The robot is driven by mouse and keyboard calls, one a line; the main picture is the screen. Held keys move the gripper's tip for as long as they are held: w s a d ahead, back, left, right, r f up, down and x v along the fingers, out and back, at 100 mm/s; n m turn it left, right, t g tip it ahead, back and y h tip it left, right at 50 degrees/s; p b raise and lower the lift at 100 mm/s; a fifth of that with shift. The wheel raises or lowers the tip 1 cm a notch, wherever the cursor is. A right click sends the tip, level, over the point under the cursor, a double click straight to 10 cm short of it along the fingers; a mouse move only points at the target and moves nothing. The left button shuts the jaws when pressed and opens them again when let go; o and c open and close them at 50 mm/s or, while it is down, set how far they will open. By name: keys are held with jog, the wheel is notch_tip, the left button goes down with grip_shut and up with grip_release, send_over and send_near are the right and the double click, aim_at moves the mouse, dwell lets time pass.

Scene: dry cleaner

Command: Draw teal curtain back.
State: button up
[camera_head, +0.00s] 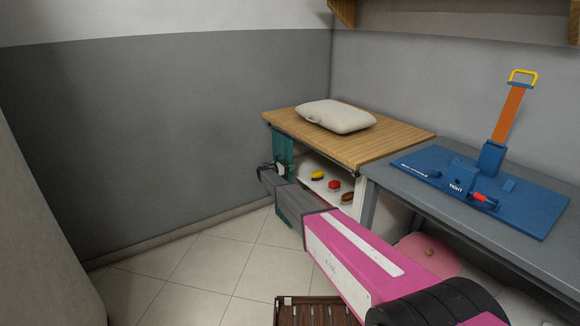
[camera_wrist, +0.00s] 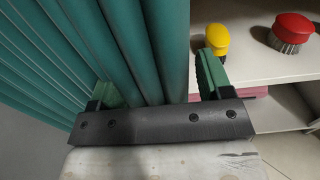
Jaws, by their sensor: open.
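The teal curtain (camera_head: 282,148) hangs in folds below the front left of the wooden-topped table, partly hidden behind my arm in the head view. In the wrist view the curtain (camera_wrist: 130,45) fills the left and middle. My gripper (camera_head: 272,168) is at the curtain. In the wrist view my gripper (camera_wrist: 158,88) is open, with green finger pads on both sides of several curtain folds near its right edge. The right finger is beside the curtain's edge with a small gap. I cannot tell whether the left finger touches the cloth.
Shelves right of the curtain hold a yellow-headed brush (camera_head: 317,176), a red one (camera_head: 334,185) and a brown one (camera_head: 348,197). A pillow (camera_head: 336,116) lies on the wooden table (camera_head: 393,147). A grey bench (camera_head: 388,178) bears a blue board (camera_head: 528,212). Floor at left is clear.

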jog(key=v, duration=1)
jog(key=s+d+m+g+y, duration=0.35)
jog(key=s+d+m, duration=0.25)
jog(key=s+d, duration=0.75)
jog(key=s+d+m+g+y, duration=0.2)
jog(key=s+d+m+g, duration=0.3)
jog(key=s+d, duration=0.85)
jog(key=s+r+m+y, duration=0.1)
jog(key=s+m+y, duration=0.2)
jog(key=s, duration=0.8)
jog(key=s+d+r+m+g+y, duration=0.1)
jog(key=s+m, duration=0.5)
jog(key=s, duration=0.6)
jog(key=s+d+r+m+y, duration=0.1)
jog(key=s+r+m+y, duration=0.2)
jog(key=s, duration=0.9)
jog(key=shift+r+m+y, duration=0.2)
jog(key=shift+m+y, duration=0.7)
jog(key=shift+y, duration=0.35)
